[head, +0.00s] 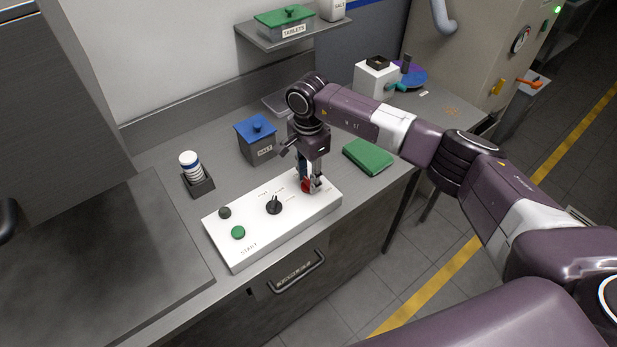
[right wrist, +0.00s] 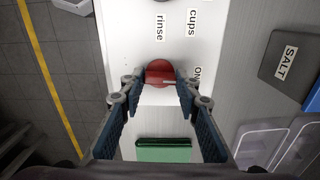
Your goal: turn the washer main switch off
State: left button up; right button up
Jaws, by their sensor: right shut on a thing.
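The white control panel (head: 236,258) lies on the grey counter. Its red main switch (head: 306,186) is at the right end. My right gripper (head: 311,187) points down at it from above. In the right wrist view the gripper's two blue-padded fingers (right wrist: 159,88) are closed on either side of the round red switch (right wrist: 159,69). A pale mark runs across the switch, towards the side with the ON label (right wrist: 198,73). Part of the switch is hidden by the fingers. My left gripper is not in view.
The panel also has a black selector knob (head: 274,205), a green START button (head: 238,232) and a dark button (head: 225,212).

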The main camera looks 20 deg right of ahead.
jog(key=m+b, duration=0.5)
jog(key=shift+w+f, duration=0.1)
jog(key=shift+f, duration=0.1)
jog(key=m+b, duration=0.4)
jog(key=m, duration=0.2)
jog(key=shift+r+m+b, duration=0.1)
jog(key=shift+m+b, duration=0.25)
jog(key=shift+m, duration=0.05)
jog(key=m+b, duration=0.1)
jog(key=m, duration=0.2)
jog(key=shift+b, duration=0.4)
jog(key=shift+r+m+b, duration=0.15)
jog(key=shift+m+b, duration=0.3)
jog(key=shift+m, duration=0.85)
jog(key=o, duration=1.2)
jog(key=shift+c, duration=0.2)
notch_tip(320, 180, up, 12)
